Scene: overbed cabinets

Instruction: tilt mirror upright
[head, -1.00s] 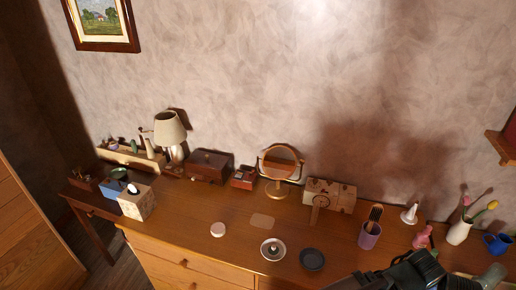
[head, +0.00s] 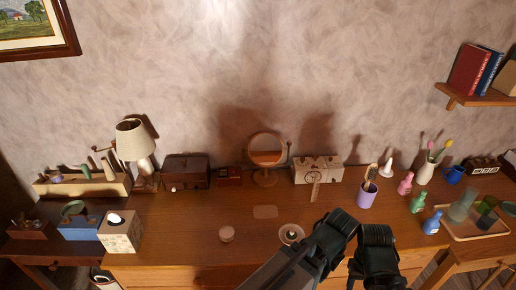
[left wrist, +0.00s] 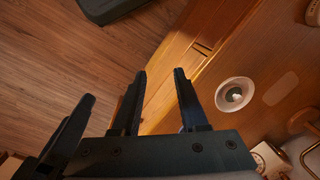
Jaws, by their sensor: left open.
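A small round mirror (head: 267,148) in a light wooden frame stands on a round foot at the back of the dresser (head: 190,225), near the wall. Its exact tilt is hard to tell. Its rim shows partly at the right edge of the left wrist view (left wrist: 306,150). My left gripper (head: 357,238) is over the dresser's front edge, lower right of the mirror and well apart from it. Its fingers (left wrist: 160,76) are open with nothing between them. My right gripper is not in view.
A white dish (head: 291,233) lies beside my left gripper. A patterned box (head: 318,169) stands right of the mirror, a small red box (head: 229,176) left.

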